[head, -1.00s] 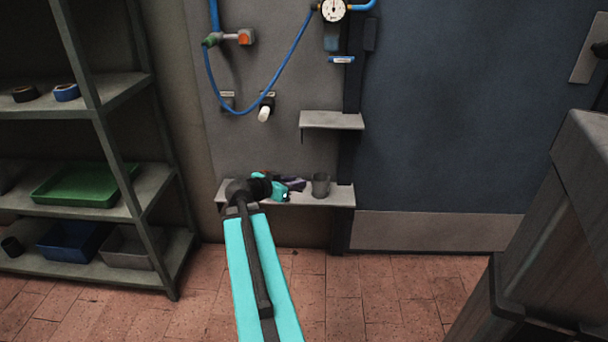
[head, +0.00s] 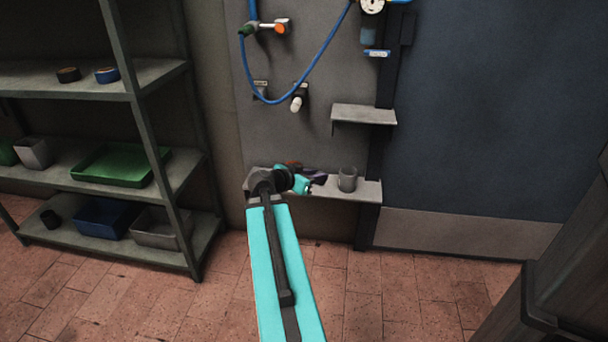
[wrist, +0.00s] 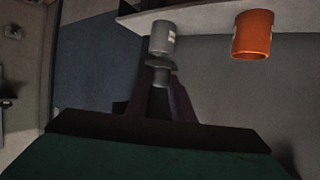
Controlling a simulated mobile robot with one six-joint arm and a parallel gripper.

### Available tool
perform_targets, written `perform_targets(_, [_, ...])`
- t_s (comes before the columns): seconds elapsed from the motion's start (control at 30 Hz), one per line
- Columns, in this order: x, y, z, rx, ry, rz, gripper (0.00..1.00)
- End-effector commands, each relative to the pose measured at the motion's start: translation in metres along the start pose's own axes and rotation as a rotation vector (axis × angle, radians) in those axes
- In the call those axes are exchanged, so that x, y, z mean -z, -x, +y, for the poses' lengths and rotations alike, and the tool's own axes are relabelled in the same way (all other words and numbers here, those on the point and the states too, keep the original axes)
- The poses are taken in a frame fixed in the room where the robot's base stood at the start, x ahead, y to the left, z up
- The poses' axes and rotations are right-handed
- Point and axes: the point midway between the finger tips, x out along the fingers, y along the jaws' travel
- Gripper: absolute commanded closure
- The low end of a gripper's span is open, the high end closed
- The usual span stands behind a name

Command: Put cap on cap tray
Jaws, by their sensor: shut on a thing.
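My gripper (wrist: 161,84) is shut on a small grey piece with a dark flange, which looks like the cap (wrist: 160,75). In the head view my gripper (head: 319,178) is at the low wall shelf, just left of a grey cup (head: 347,180); the held piece is too small to make out there. The wrist view is upside down and shows the grey cup (wrist: 162,38) just beyond the held piece, and an orange cup (wrist: 252,36) beside it. I cannot tell which thing is the cap tray.
The low shelf (head: 368,189) bears the cups. A higher small shelf (head: 364,114) is above it and looks empty. A blue hose (head: 322,62) hangs on the panel. A rack (head: 150,125) with a green tray (head: 122,165) stands left. The floor in front is clear.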

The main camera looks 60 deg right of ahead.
Motion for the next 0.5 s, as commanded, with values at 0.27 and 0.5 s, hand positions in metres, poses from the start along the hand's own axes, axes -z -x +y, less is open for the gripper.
perform_targets(0.27, [-0.024, 0.05, -0.07, 0.198, 0.081, 0.0, 1.0])
perform_targets(0.5, [-0.047, 0.118, -0.145, 0.433, 0.179, -0.001, 1.0])
